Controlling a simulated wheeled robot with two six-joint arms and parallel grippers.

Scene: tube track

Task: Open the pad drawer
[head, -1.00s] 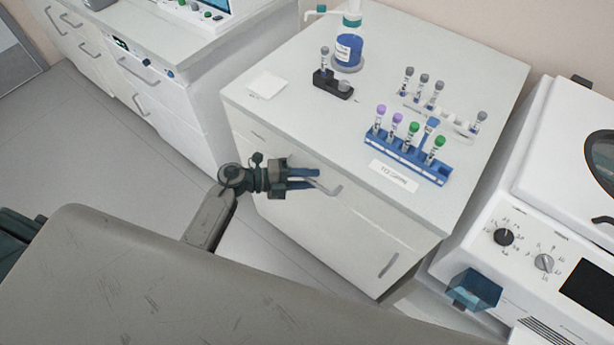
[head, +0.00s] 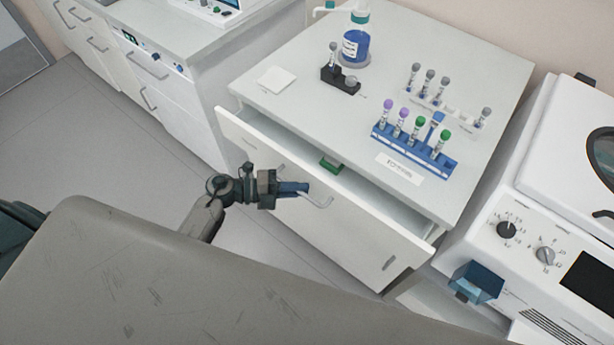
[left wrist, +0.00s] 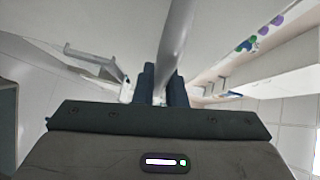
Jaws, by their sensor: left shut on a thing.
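The pad drawer (head: 365,222) is at the top of the white cabinet and stands partly open, with a gap behind its front panel. Inside the gap a green item (head: 331,163) shows; the rest of the inside is mostly hidden. My left gripper (head: 304,188) is shut on the drawer's metal handle (head: 319,201), near the middle of the front. In the left wrist view the handle bar (left wrist: 176,45) runs between the dark fingers (left wrist: 163,84). My right gripper is in neither view.
The cabinet top (head: 300,120) carries a blue tube rack (head: 413,151), a white rack (head: 450,112), a black holder (head: 340,81), a blue bottle (head: 356,45) and a white pad (head: 277,80). A white machine (head: 540,240) stands close on the right. Floor is free at left.

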